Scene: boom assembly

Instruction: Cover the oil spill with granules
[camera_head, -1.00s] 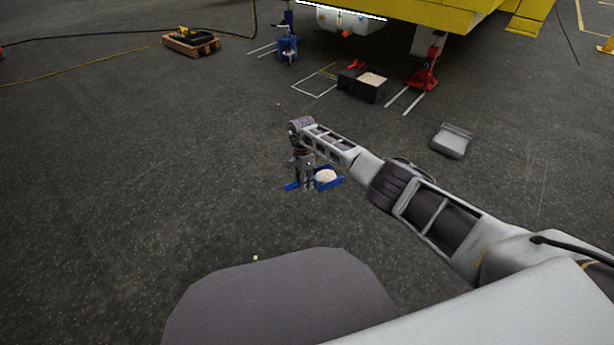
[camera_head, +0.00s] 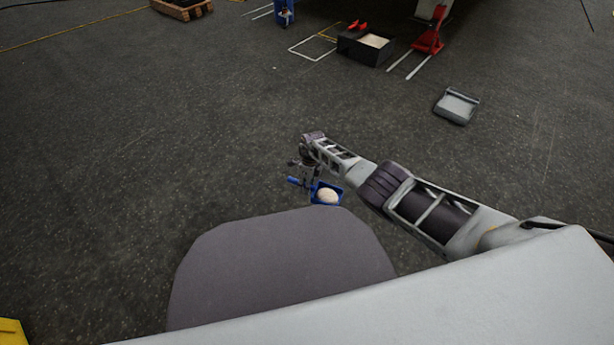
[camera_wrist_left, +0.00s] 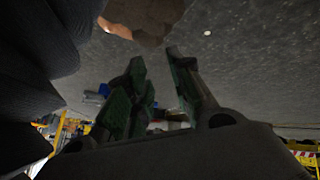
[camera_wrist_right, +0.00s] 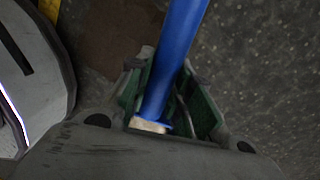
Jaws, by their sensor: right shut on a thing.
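My right gripper (camera_head: 306,175) is shut on the blue handle (camera_wrist_right: 176,62) of a scoop (camera_head: 316,188). The scoop holds a mound of pale granules (camera_head: 328,196) and is above the floor, just beyond my own body in the head view. A brown patch on the floor, likely the oil spill (camera_wrist_right: 118,38), shows at the top of the right wrist view, beside the handle. A brown patch (camera_wrist_left: 145,18) also shows at the top of the left wrist view. My left gripper (camera_wrist_left: 160,88) is open and empty. The spill is not visible in the head view.
A black box (camera_head: 362,54) with pale granules stands at the back, beside a red jack (camera_head: 428,40). A grey tray-like object (camera_head: 456,106) lies on the floor at right. A yellow object (camera_head: 12,332) shows at lower left.

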